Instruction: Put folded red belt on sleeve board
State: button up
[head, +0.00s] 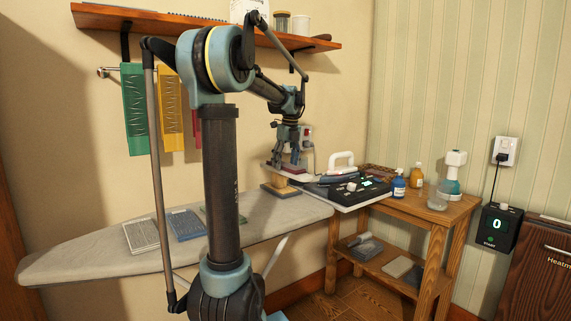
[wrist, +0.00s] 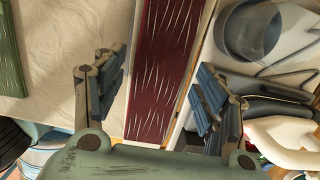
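The folded red belt (wrist: 160,70), dark red with pale streaks, lies flat below my gripper in the wrist view. In the head view the belt (head: 287,172) shows as a thin reddish layer on top of the sleeve board. The sleeve board (head: 281,188) stands on a wooden base at the right end of the ironing board; a pale edge of it shows beside the belt in the wrist view. My gripper (head: 287,152) is just above the belt. Its fingers (wrist: 160,88) are spread wide on either side, with nothing held between them.
The ironing board (head: 90,245) carries grey and blue folded cloths (head: 186,224) and a green folded piece (head: 210,212). An iron (head: 340,166) and black device stand right of the sleeve board. Bottles (head: 399,184) stand on the wooden table (head: 455,212). A shelf (head: 180,22) is above.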

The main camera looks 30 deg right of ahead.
aim_at(289, 166)
notch_tip(289, 166, up, 12)
jog(key=s, duration=0.1)
jog(key=shift+s, duration=0.4)
jog(key=shift+d, duration=0.1)
dwell(0.6)
